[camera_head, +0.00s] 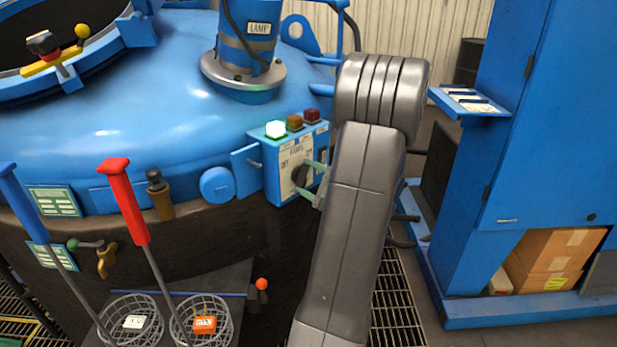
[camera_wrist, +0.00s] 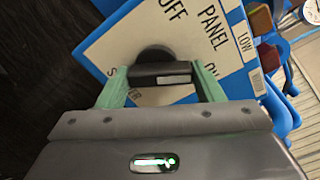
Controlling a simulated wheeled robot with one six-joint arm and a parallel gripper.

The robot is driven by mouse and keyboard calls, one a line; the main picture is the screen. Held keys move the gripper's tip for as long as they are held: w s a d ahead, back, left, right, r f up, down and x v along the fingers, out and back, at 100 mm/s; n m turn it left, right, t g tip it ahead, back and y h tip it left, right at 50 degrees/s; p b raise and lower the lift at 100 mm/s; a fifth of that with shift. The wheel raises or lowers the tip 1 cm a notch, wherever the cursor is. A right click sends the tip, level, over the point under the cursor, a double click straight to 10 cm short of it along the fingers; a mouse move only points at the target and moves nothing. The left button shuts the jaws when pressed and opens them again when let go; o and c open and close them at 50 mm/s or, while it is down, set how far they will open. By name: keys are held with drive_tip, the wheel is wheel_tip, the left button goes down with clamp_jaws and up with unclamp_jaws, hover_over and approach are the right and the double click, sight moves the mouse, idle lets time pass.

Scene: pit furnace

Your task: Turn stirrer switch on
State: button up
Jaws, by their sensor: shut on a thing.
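The stirrer switch is a black knob (camera_wrist: 155,54) on a white-faced panel (camera_wrist: 190,25) in the wrist view. The panel reads OFF, PANEL and LOW; other lettering is partly covered. My gripper (camera_wrist: 160,74) has its two pale green fingers on either side of the knob's bar and is shut on it. In the head view the knob (camera_head: 299,176) sits on the front of a blue control box (camera_head: 271,180), with my gripper (camera_head: 309,179) reaching it from the right. The knob's exact pointing direction is hard to tell.
A lit green lamp (camera_head: 275,129), an amber lamp (camera_head: 294,122) and a red lamp (camera_head: 312,115) top the box. The blue furnace vessel (camera_head: 120,130) fills the left. A blue cabinet (camera_head: 540,130) stands right.

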drive_tip(key=shift+m+p, duration=0.45)
drive_tip(key=shift+m, duration=1.05)
drive_tip(key=o, duration=1)
drive_tip(key=shift+d, duration=0.1)
drive_tip(key=v, duration=1.3)
drive_tip(key=shift+s+d, duration=0.3)
drive_tip(key=shift+w+a, duration=0.1)
